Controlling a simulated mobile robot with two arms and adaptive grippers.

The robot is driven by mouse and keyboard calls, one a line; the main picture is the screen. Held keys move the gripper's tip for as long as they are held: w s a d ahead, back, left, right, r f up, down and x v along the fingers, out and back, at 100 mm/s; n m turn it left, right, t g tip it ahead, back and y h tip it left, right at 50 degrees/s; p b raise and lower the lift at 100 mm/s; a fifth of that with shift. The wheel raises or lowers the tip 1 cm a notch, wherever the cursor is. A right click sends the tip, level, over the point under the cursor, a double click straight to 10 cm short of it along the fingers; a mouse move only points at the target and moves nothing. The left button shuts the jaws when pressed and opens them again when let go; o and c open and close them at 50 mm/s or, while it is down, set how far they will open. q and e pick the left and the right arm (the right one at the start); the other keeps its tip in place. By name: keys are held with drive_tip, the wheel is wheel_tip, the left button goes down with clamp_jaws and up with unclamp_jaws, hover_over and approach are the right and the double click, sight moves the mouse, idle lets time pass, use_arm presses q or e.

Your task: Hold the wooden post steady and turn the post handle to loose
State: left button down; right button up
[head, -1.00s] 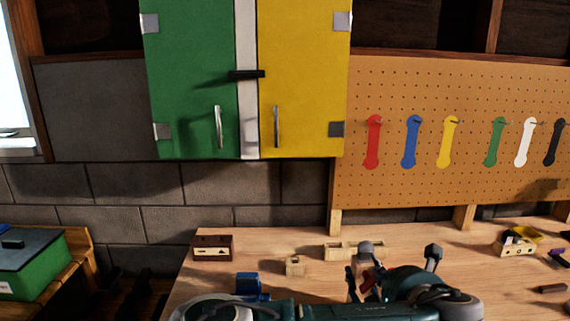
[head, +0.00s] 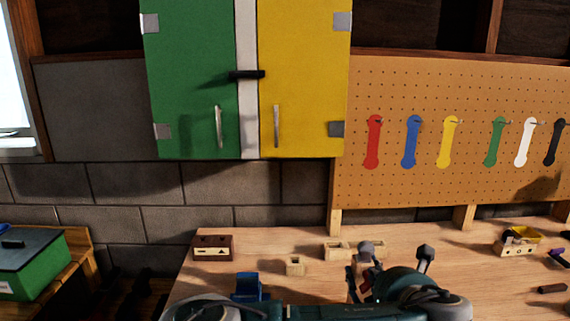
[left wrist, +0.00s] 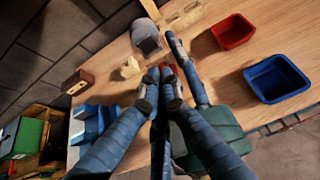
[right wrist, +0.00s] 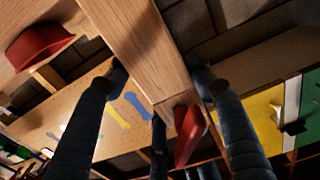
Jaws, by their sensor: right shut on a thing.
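The wooden post (right wrist: 150,45) runs down the middle of the right wrist view, with the red handle (right wrist: 188,135) by its near end. My right gripper (right wrist: 160,78) has one finger on each side of the post and is shut on it; the gripper also shows in the head view (head: 395,255). My left gripper (left wrist: 160,88) has its fingertips close together, with a bit of red just beyond them. Whether they touch the handle is unclear. In the head view my arms hide most of the post and handle.
The workbench (head: 290,240) holds small wooden blocks (head: 295,266), a dark brown box (head: 213,247) and a blue stepped piece (head: 248,287). A red bin (left wrist: 233,32) and a blue bin (left wrist: 277,78) stand to the right in the left wrist view. A pegboard (head: 460,185) is behind.

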use_arm(q)
drive_tip(key=shift+a+f, duration=0.15)
drive_tip(key=shift+a, duration=0.7)
idle(0.4)
